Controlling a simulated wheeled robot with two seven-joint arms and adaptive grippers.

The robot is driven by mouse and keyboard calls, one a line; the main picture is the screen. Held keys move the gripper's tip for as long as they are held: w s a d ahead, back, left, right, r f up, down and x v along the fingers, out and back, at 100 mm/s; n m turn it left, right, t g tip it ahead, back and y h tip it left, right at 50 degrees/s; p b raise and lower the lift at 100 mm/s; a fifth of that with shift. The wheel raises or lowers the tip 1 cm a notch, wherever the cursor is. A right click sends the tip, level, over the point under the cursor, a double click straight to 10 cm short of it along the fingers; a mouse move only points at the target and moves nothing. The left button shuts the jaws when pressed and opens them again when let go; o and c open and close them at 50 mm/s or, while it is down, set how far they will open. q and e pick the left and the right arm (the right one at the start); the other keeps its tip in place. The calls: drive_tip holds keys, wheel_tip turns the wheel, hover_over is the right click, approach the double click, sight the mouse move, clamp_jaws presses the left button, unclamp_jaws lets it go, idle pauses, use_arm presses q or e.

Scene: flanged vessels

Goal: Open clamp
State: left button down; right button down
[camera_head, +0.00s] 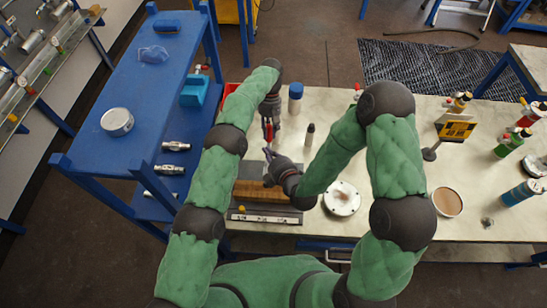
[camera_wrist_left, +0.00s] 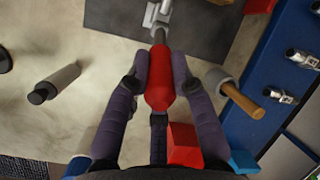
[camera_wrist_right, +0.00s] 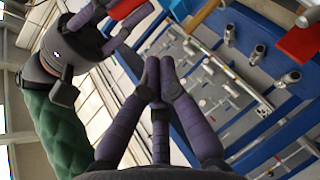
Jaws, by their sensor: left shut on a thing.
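The clamp's red handle (camera_wrist_left: 160,82) runs lengthwise between the fingers of my left gripper (camera_wrist_left: 160,65), which is shut on it. The clamp's metal part (camera_wrist_left: 157,14) shows ahead of the handle over a dark plate, in the left wrist view. In the head view the red handle (camera_head: 268,132) points down from my left gripper (camera_head: 269,118). My right gripper (camera_head: 267,167) is just below it there and hides much of the clamp. In the right wrist view the right gripper's fingertips (camera_wrist_right: 160,68) are together, with nothing seen between them.
A mallet with a wooden handle (camera_wrist_left: 243,101) and a red box (camera_wrist_left: 185,145) lie beside the left gripper. A grey bottle (camera_wrist_left: 54,83) stands on the other side. The blue cart (camera_head: 140,85) borders the table's left.

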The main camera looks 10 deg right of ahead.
sight(268, 141)
drive_tip(key=shift+w+d+f, duration=0.1)
drive_tip(key=shift+w+f, duration=0.35)
drive_tip(key=shift+w, duration=0.65)
drive_tip(key=shift+w+d+f, duration=0.1)
drive_tip(key=shift+w+f, duration=0.35)
drive_tip(key=shift+w, duration=0.65)
drive_tip(key=shift+w+f, duration=0.45)
drive_tip(key=shift+w, duration=0.65)
